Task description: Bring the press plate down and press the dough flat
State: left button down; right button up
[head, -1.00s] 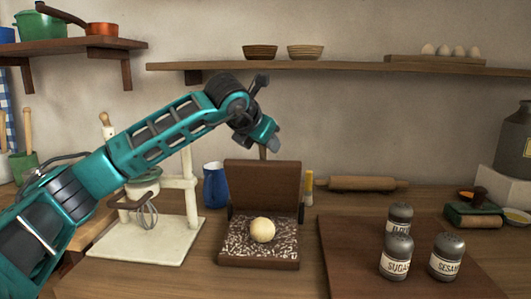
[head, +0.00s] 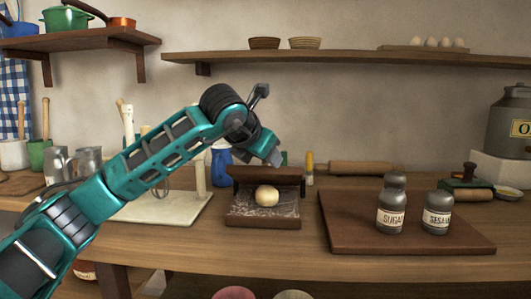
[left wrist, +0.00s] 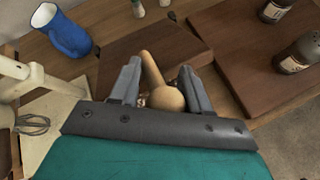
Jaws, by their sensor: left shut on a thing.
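The dough press has a dark wooden base (head: 262,222) on the counter and a hinged brown press plate (head: 262,177) at its back. A round pale dough ball (head: 267,196) sits on the flour-specked base under the tilted plate, still round. My left gripper (head: 274,157) is above and behind the plate. In the left wrist view, my left gripper (left wrist: 163,92) is shut on the light wooden handle (left wrist: 152,72), whose round knob lies between the fingers. The plate (left wrist: 140,46) shows beyond it; the dough is hidden there. My right gripper is not in view.
A rolling pin (head: 360,168) lies behind. A wooden board (head: 400,240) with sugar and sesame shakers (head: 437,215) is close on the right.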

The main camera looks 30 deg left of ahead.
pick_arm(q)
jog(key=shift+s+d+f, duration=0.2)
jog(key=shift+d+f, duration=0.05)
jog(key=shift+f, duration=0.4)
jog(key=c, duration=0.8)
grip_release()
jog(key=shift+w+r, duration=0.1)
jog(key=shift+r, duration=0.05)
jog(key=shift+r, duration=0.1)
jog(key=shift+s+r, duration=0.2)
jog(key=shift+s, duration=0.1)
jog(key=p+v, duration=0.2)
jog(key=v, duration=1)
jog(key=shift+r, duration=0.1)
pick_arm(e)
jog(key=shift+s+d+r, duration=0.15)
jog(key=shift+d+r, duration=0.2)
